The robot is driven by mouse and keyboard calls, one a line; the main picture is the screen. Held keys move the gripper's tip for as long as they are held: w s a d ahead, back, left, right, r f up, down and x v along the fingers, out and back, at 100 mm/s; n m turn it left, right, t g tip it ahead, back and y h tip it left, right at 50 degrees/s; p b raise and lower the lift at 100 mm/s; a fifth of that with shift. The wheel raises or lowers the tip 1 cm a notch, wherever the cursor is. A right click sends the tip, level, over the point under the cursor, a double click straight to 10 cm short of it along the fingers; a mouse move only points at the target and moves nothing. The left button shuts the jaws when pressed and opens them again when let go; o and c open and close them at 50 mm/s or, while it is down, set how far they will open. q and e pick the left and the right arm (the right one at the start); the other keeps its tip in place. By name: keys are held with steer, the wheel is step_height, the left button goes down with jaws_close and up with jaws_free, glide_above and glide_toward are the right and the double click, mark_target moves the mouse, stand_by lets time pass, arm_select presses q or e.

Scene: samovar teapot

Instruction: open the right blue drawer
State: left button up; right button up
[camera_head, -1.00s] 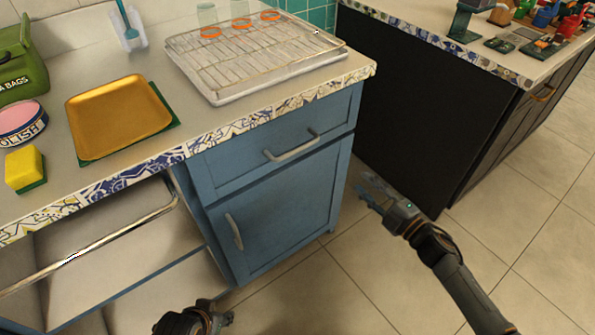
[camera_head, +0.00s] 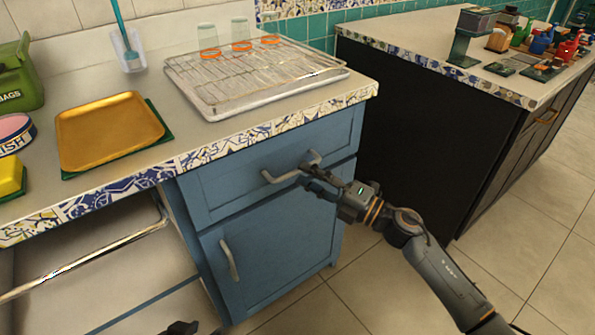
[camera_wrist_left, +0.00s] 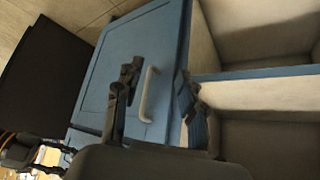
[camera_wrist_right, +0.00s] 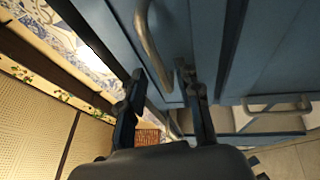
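The right blue drawer (camera_head: 235,185) is under the counter and looks shut, with a pale bar handle (camera_head: 285,174) on its front. My right gripper (camera_head: 308,175) is at the right end of this handle. In the right wrist view its fingers (camera_wrist_right: 163,82) are apart, with the handle (camera_wrist_right: 150,45) between or just ahead of them; contact is unclear. My left gripper (camera_head: 180,328) barely shows at the bottom edge of the head view. In the left wrist view its fingers (camera_wrist_left: 158,85) are spread, with the cupboard door handle (camera_wrist_left: 147,95) visible between them.
A blue cupboard door (camera_head: 265,255) is below the drawer. An open compartment with a metal rail (camera_head: 85,258) lies to the left. A wire rack tray (camera_head: 255,80) and a gold tray (camera_head: 108,130) are on the counter. A black cabinet (camera_head: 430,140) stands right; floor between is clear.

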mark_target(297, 170)
steer(key=shift+x, duration=1.7)
jaws_close()
